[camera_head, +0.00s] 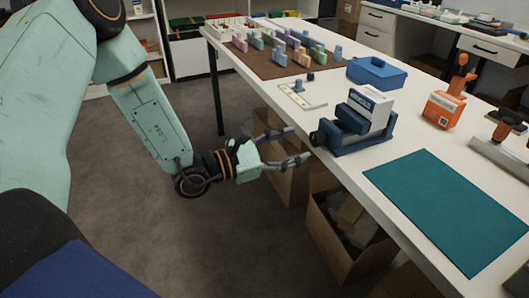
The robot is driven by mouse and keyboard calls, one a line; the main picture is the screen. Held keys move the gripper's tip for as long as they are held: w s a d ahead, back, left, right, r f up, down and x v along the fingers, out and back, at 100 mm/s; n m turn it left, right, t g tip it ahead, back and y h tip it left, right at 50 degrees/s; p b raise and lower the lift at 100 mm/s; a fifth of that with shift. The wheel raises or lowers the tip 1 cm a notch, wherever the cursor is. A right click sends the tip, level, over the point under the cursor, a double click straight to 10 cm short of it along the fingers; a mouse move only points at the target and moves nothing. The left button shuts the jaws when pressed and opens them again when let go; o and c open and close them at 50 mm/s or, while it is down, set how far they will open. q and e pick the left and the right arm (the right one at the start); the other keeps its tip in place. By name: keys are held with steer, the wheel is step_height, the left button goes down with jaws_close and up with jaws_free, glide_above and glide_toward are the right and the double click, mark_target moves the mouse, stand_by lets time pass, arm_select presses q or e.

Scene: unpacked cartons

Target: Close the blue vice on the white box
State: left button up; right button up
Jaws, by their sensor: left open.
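The blue vice (354,138) stands near the left edge of the white table. A white box (371,108) with a dark label stands upright in it, between its jaws. I cannot tell whether the jaws touch the box. A dark handle or knob (318,137) sticks out on the vice's left side, at the table edge. My left gripper (298,145) is open and empty, beside the table edge, just left of the vice knob and apart from it as far as I can see. My right gripper is not in view.
A teal mat (452,205) lies right of the vice. An orange box (443,110), a blue tray (376,73) and a small white board (302,96) stand nearby. Several coloured blocks sit on a brown mat (262,63). Open cartons (345,262) stand on the floor below the table edge.

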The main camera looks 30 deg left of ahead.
arm_select(q)
steer(key=v, duration=0.6)
steer(key=shift+s+a, duration=0.15)
steer(key=shift+s, duration=0.1)
stand_by(0.6)
